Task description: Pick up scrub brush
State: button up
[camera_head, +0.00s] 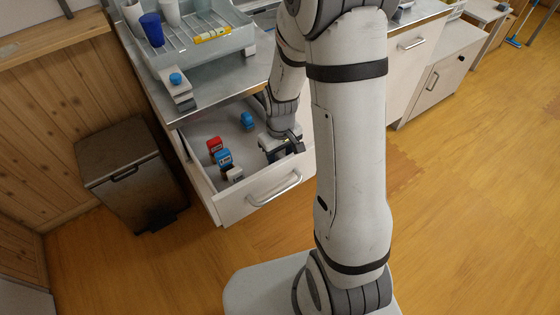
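My gripper (282,147) is inside the open drawer (240,197), near its right end. It points down, and my arm hides part of it. A small yellow patch shows by its fingers; I cannot tell whether this is part of a held thing. I cannot make out a scrub brush for certain. A red-topped jar (214,146), a blue-topped jar (224,159) and a white jar (235,175) stand at the drawer's left side. Another blue thing (247,120) is farther back in the drawer, left of my gripper.
A grey dish rack (205,55) with a blue cup (152,29), pale cups and a yellow item (212,35) stands on the metal counter. A white block with a blue knob (176,81) is at its front. A dark bin (130,175) stands left of the drawer.

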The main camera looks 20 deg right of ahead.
aim_at(280, 155)
grip_shut()
notch_tip(280, 155, up, 10)
jog(key=shift+r+p, duration=0.1)
jog(key=shift+p, duration=0.55)
jog(key=c, duration=0.5)
grip_release()
jog(key=shift+c, duration=1.3)
